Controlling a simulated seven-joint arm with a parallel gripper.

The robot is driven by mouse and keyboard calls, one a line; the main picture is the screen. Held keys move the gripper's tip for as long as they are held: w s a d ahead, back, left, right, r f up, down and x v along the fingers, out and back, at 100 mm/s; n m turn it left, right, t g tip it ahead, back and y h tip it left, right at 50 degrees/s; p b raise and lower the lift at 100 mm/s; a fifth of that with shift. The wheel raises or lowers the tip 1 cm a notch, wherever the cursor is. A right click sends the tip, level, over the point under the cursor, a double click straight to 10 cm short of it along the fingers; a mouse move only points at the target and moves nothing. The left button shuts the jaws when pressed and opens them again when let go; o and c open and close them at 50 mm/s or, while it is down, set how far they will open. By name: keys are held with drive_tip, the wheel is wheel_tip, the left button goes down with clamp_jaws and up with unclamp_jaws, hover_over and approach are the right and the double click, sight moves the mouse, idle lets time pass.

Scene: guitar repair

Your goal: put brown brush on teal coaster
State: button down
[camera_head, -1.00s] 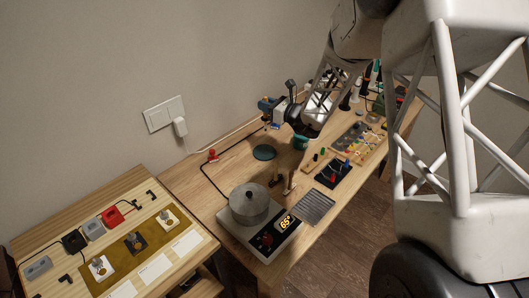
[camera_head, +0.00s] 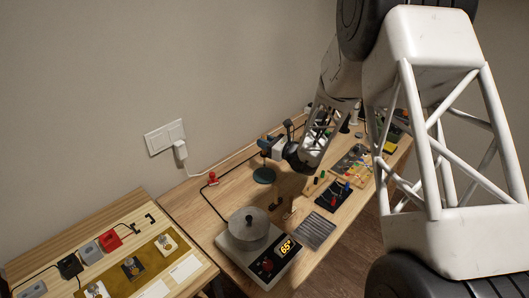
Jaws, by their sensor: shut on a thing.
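The teal coaster (camera_head: 264,175) is a dark round disc lying flat on the wooden workbench, left of the middle. My gripper (camera_head: 265,153) is just above and behind the coaster in the picture, with its jaws shut. It holds a small thing, taken to be the brown brush, which is too small and too dark to make out clearly. I cannot tell whether the held thing touches the coaster. My wrist hides the bench just right of the gripper.
A hot plate with a metal pot (camera_head: 249,228) stands in front of the coaster. Small brown upright items (camera_head: 278,203) stand between them. A red-topped item (camera_head: 212,178) with a black cable is at left. A dark tray (camera_head: 332,196) and several small parts lie at right.

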sight(265, 154)
drive_tip(key=shift+f, duration=0.2)
drive_tip(key=shift+f, duration=2)
drive_tip(key=c, duration=1.1)
unclamp_jaws()
drive_tip(key=shift+o, duration=0.2)
drive_tip(key=shift+d, duration=0.15)
drive_tip(key=v, duration=1.1)
drive_tip(key=shift+s+d, duration=0.25)
drive_tip(key=shift+s, duration=0.05)
